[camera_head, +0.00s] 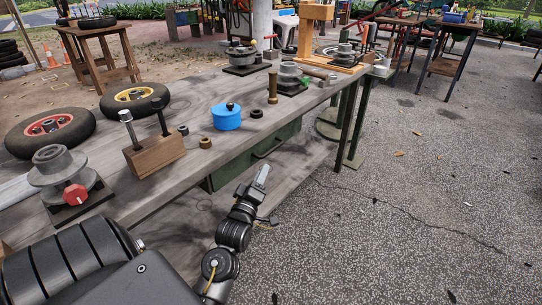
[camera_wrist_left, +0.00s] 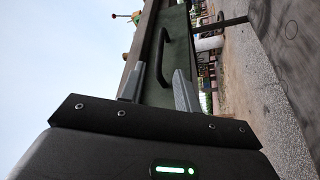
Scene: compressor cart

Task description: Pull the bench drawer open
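The bench drawer (camera_head: 227,171) is a dark green box under the front edge of the grey wooden bench. Its dark bar handle (camera_head: 268,150) is on the front face, and the drawer looks closed. In the left wrist view the handle (camera_wrist_left: 161,58) stands upright against the green drawer front (camera_wrist_left: 178,48). My left gripper (camera_head: 263,172) is in front of the drawer, just below the handle in the head view. In the wrist view its two grey fingers (camera_wrist_left: 158,74) are apart and empty, with the handle beyond the gap between them. My right gripper is not in view.
The bench top (camera_head: 215,92) bears a blue round tin (camera_head: 227,117), a wooden block with two bolts (camera_head: 155,156), wheels and metal parts. A bench leg (camera_head: 346,128) stands right of the drawer. The paved floor (camera_head: 400,220) in front is clear.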

